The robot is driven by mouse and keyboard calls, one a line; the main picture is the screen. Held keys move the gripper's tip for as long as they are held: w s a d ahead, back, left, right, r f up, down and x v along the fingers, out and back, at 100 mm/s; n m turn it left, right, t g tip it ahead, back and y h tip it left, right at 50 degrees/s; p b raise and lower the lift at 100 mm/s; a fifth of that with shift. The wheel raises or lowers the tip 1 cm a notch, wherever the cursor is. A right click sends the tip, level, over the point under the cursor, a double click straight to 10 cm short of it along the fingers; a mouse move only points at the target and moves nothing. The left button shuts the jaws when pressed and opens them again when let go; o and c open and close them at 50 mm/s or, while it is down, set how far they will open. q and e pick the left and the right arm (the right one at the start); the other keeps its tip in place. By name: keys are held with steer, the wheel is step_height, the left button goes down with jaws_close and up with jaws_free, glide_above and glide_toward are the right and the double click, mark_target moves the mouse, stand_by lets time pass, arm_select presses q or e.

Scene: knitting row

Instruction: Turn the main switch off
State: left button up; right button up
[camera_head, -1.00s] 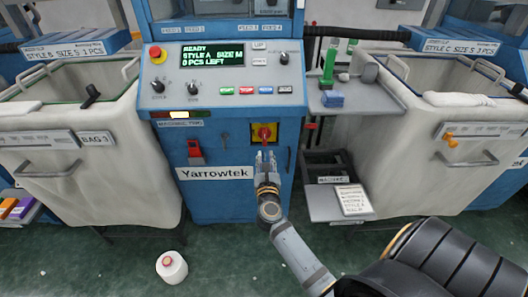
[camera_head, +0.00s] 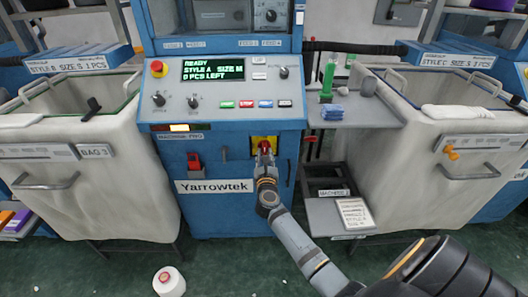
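The main switch is a red rotary knob (camera_head: 264,144) on a yellow plate (camera_head: 255,142), low on the front of the blue Yarrowtek machine (camera_head: 214,205). My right gripper (camera_head: 265,156) reaches up from the lower right, its fingertips at the knob. The fingers cover the lower part of the knob and plate. Whether they are closed on the knob or only around it is too small to tell, and the knob's angle is mostly hidden. My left gripper is not in view.
The control panel (camera_head: 215,97) above reads READY, with a red emergency button (camera_head: 158,68). A red-handled item (camera_head: 194,162) hangs left of the switch. A side shelf (camera_head: 350,113) and fabric bins flank the machine. A yarn cone (camera_head: 168,282) stands on the floor.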

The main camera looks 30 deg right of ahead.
steer(key=shift+c, duration=0.2)
jaws_close()
steer(key=shift+r+n+p, duration=0.15)
steer(key=shift+n+p, duration=1.15)
steer(key=shift+n, duration=0.3)
steer(key=shift+n+p, duration=0.4)
steer(key=shift+n, duration=0.3)
